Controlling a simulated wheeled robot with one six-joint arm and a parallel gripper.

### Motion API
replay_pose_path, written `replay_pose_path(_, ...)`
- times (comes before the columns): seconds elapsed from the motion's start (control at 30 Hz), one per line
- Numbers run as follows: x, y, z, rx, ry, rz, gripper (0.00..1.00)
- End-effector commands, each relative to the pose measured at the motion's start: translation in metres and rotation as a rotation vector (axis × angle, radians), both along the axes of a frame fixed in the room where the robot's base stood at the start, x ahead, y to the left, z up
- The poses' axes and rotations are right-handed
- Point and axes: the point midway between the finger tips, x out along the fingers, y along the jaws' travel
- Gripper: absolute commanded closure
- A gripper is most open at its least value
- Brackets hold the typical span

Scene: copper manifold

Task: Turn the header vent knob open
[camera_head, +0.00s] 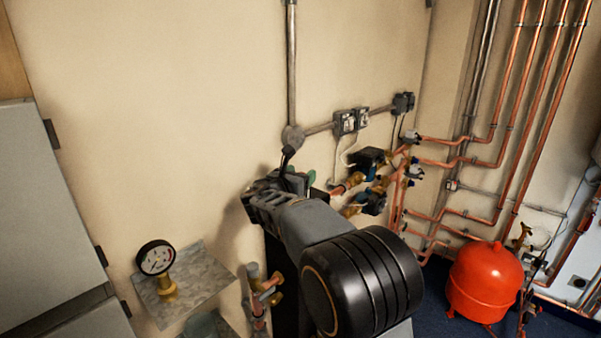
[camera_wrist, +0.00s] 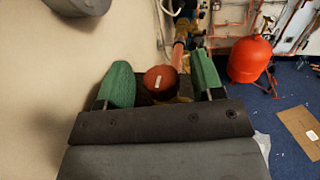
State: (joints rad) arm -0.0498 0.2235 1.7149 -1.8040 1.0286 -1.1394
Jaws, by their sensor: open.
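A round red-brown knob (camera_wrist: 161,79) with a small white mark on its face is in the middle of the wrist view, at the near end of a copper pipe with brass fittings. I take it for the header vent knob. My gripper (camera_wrist: 163,76) is open, with one green fingertip to the left of the knob and one to the right. A gap shows on each side, and I cannot see contact. In the head view my gripper (camera_head: 299,178) is by the wall at the near end of the manifold (camera_head: 356,182), and my arm hides most of the knob.
A pressure gauge (camera_head: 155,258) stands on a grey wall bracket (camera_head: 195,285) left of my arm. Copper pipe stubs (camera_head: 262,290) rise beside it. Sockets (camera_head: 350,121) are on the wall above the manifold. A red tank (camera_head: 487,280) and cardboard (camera_wrist: 299,131) are on the blue floor.

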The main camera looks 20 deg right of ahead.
Motion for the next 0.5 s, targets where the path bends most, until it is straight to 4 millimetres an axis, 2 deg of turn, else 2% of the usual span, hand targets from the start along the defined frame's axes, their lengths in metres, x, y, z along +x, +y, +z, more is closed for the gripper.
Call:
replay_pose_path(0.37, 0.0022, -0.0033, 0.0003, 0.0, -0.001, 0.0, 0.39)
replay_pose_path(0.5, 0.0022, -0.0033, 0.0003, 0.0, -0.001, 0.0, 0.51)
